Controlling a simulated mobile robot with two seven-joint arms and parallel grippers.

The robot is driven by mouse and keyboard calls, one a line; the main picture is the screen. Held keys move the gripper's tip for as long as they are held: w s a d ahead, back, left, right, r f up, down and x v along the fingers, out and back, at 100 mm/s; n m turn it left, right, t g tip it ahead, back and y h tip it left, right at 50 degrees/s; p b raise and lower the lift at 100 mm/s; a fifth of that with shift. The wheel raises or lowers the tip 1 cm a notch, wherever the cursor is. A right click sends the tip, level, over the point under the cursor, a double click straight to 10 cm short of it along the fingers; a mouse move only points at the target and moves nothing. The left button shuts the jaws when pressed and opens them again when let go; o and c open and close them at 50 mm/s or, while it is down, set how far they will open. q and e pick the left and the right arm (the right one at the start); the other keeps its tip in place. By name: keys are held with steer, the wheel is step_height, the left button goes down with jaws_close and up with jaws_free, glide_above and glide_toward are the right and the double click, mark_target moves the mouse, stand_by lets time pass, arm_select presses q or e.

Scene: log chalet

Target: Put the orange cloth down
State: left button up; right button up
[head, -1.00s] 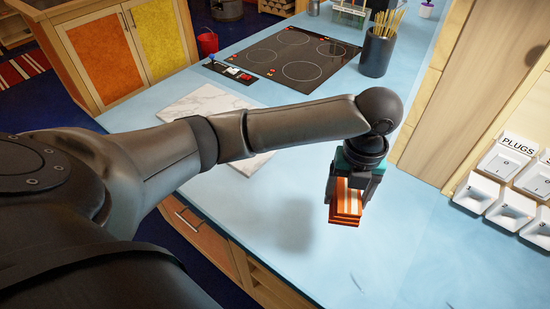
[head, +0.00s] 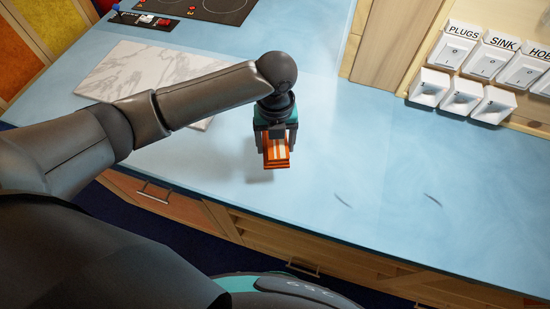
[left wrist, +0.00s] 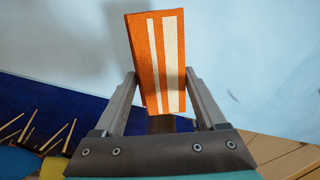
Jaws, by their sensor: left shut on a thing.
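The orange cloth (head: 276,153) is folded, with white stripes, and hangs below my left gripper (head: 275,142) in the head view. In the left wrist view the cloth (left wrist: 158,62) sits between the two fingers of the left gripper (left wrist: 160,95), which is shut on it. The cloth appears held above the blue worktop (head: 330,170), with a soft shadow on the worktop to its left. Its exact height is hard to tell. My right gripper is not in view.
A white marble board (head: 135,72) lies left of the gripper, partly behind my left arm. A black hob (head: 195,8) is at the back. White labelled switches (head: 480,75) stand at the right by a wooden post (head: 385,40). The worktop right of the cloth is clear.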

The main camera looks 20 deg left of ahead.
mark_target(276, 144)
arm_select(q)
step_height(276, 144, down, 7)
steer(key=shift+f+b, duration=0.15)
steer(key=shift+b, duration=0.2)
steer(key=shift+f, duration=0.1)
steer(key=o, duration=1.4)
steer(key=shift+r, duration=0.45)
step_height(276, 144, up, 11)
steer(key=shift+r+p, duration=0.2)
steer(key=shift+p, duration=0.5)
